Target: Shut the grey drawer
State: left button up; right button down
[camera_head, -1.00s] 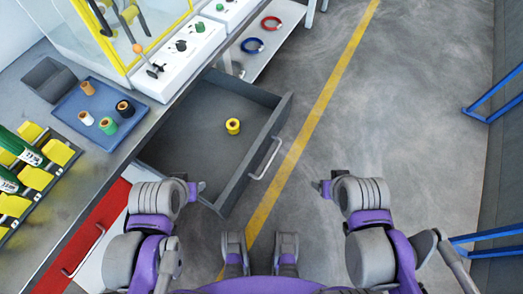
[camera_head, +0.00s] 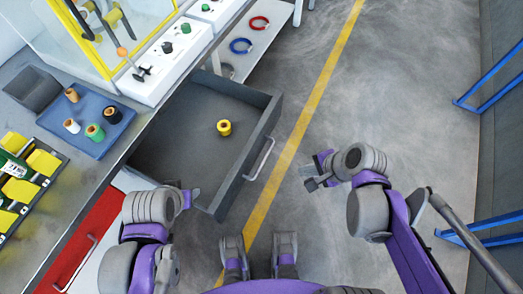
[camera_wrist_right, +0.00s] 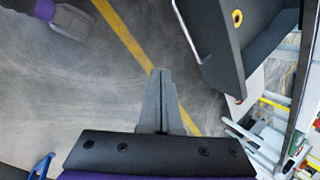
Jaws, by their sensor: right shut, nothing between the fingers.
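The grey drawer (camera_head: 243,172) stands pulled out from under the workbench, with a pale bar handle (camera_head: 260,160) on its front. A yellow roll (camera_head: 224,127) lies inside it. In the right wrist view the drawer front (camera_wrist_right: 207,40) is at the upper right and the roll shows beyond its edge. My right gripper (camera_head: 309,178) is shut and empty, over the floor to the right of the drawer front and apart from it. Its closed fingers (camera_wrist_right: 161,74) point up the wrist view. My left gripper (camera_head: 194,194) is near the drawer's near corner; its jaw opening is unclear.
The workbench (camera_head: 118,158) carries a blue tray (camera_head: 97,148) with several spools. A red drawer front (camera_head: 83,243) is below it at lower left. A lower shelf (camera_head: 270,12) holds a red and a blue ring. The floor right of the drawer is clear, up to blue rails (camera_head: 490,82).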

pick_arm(q)
jog(key=shift+f+b, duration=0.5)
jog(key=shift+f, duration=0.25)
pick_arm(e)
jog(key=w+a+m+y, duration=0.1)
jog(key=w+m+y, duration=0.25)
jog(key=m, duration=0.55)
pick_arm(q)
jog(key=shift+f, duration=0.1)
notch_tip(320, 180, down, 4)
jog(key=b, duration=0.3)
jog(key=shift+r, duration=0.25)
pick_arm(e)
jog(key=m, duration=0.2)
send_near(254, 151)
jog(key=shift+t, duration=0.4)
jog(key=x, duration=0.3)
jog(key=f+x, duration=0.1)
jog(key=x, duration=0.1)
jog(key=shift+s+d+f, duration=0.1)
jog(key=shift+s+f, duration=0.05)
jog(key=shift+s, duration=0.15)
jog(key=shift+w+a, duration=0.2)
jog(key=shift+a, duration=0.1)
pick_arm(q)
jog(key=shift+f, duration=0.1)
pick_arm(e)
jog(key=shift+w, duration=0.1)
